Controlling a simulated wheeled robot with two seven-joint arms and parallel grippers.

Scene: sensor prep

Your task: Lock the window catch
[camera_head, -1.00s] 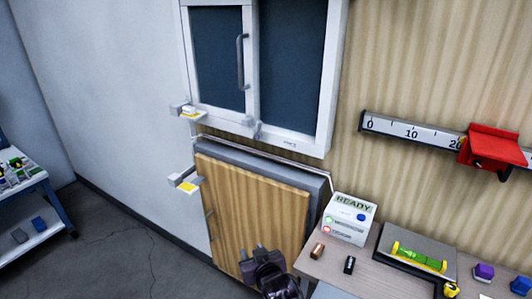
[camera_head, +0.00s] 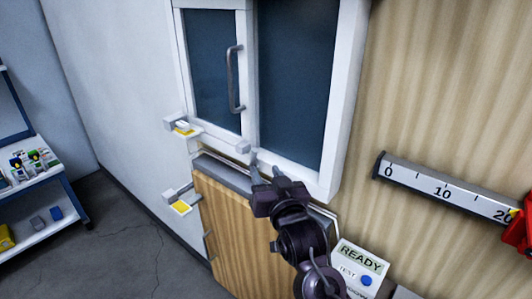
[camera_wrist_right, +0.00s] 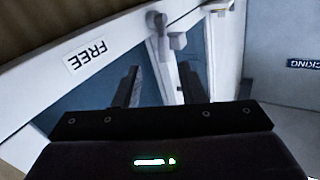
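The white-framed window (camera_head: 334,140) is on the wall, with a sliding sash and a grey bar handle (camera_head: 232,80). The small grey window catch (camera_head: 243,147) is at the bottom of the frame, where the sash meets the fixed pane. In the right wrist view the catch (camera_wrist_right: 159,22) shows as a grey lever beyond the fingers, near an upside-down FREE label (camera_wrist_right: 86,55). My right gripper (camera_head: 268,175) is open and empty, just below and right of the catch, apparently not touching it. My left gripper is not in view.
A wooden cabinet (camera_head: 235,235) stands under the window. Grey brackets with yellow pads (camera_head: 181,207) stick out at its left. A READY box (camera_head: 358,265) is at lower right, and a wall ruler (camera_head: 440,190) is at right. A shelf (camera_head: 40,220) stands far left.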

